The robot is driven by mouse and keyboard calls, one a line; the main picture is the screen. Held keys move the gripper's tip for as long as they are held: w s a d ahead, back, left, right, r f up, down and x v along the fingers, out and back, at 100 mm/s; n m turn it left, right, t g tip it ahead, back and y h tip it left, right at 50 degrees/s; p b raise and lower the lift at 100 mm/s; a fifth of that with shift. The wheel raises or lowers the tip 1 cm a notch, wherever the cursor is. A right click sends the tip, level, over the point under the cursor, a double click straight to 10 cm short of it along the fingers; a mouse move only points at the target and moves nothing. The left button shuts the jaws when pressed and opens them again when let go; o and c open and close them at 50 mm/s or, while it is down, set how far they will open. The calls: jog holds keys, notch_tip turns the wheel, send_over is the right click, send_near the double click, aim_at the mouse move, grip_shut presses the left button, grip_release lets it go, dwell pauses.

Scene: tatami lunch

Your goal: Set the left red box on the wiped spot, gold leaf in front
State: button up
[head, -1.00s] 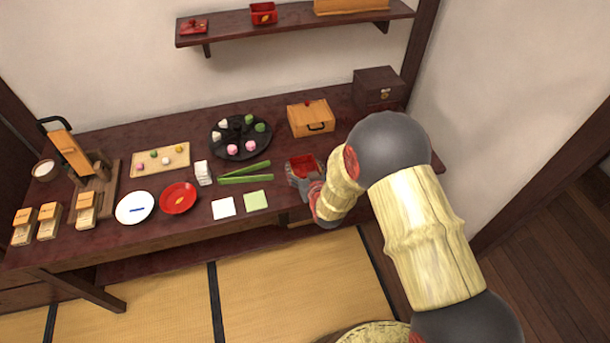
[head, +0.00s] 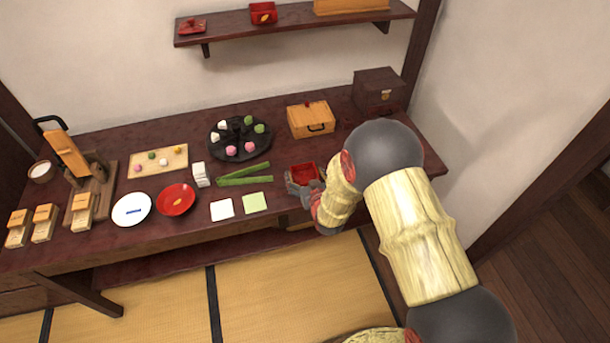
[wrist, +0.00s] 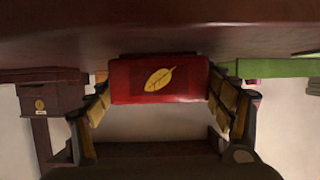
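The red box (head: 304,173) is open at the top and is at the front edge of the dark table, right of the green strips. In the wrist view, which looks upside down, the red box (wrist: 137,82) shows its gold leaf (wrist: 160,78) on the face towards my wrist. My gripper (head: 301,186) has its fingers on both sides of the box and is shut on it; it also shows in the wrist view (wrist: 160,100). I cannot tell if the box touches the table. Another red box with a gold leaf (head: 263,13) stands on the wall shelf. No wiped spot is distinguishable.
Green strips (head: 245,181), a white square (head: 222,209) and a green square (head: 255,202) lie left of my gripper. A wooden box (head: 311,120) and a dark chest (head: 378,90) stand behind. A black round tray (head: 240,153) holds sweets.

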jog(key=shift+o, duration=0.3)
jog(key=shift+r, duration=0.1)
jog(key=shift+s+d+r+p, duration=0.1)
jog(key=shift+s+r+p, duration=0.1)
jog(key=shift+p, duration=0.1)
jog(key=p+v, duration=0.3)
jog(key=v, duration=0.8)
jog(key=s+d+r+m+g+h, duration=0.15)
jog(key=d+r, duration=0.35)
jog(key=r, duration=0.5)
jog(key=s+d+r+g+h, duration=0.1)
jog(key=s+d+r+g, duration=0.2)
jog(key=r, duration=0.8)
jog(key=s+d+r+g, duration=0.1)
jog(key=s+d+r, duration=0.1)
jog(key=s, duration=0.5)
jog(key=s+d+r+m+g+h, duration=0.1)
jog(key=s+d+r, duration=0.2)
jog(key=s, duration=0.5)
jog(key=s+d+r+g, duration=0.1)
jog(key=s+d+r, duration=0.2)
jog(key=s+r, duration=0.2)
jog(key=s, duration=0.3)
jog(key=shift+s+d+m, duration=0.2)
jog(key=shift+m, duration=0.15)
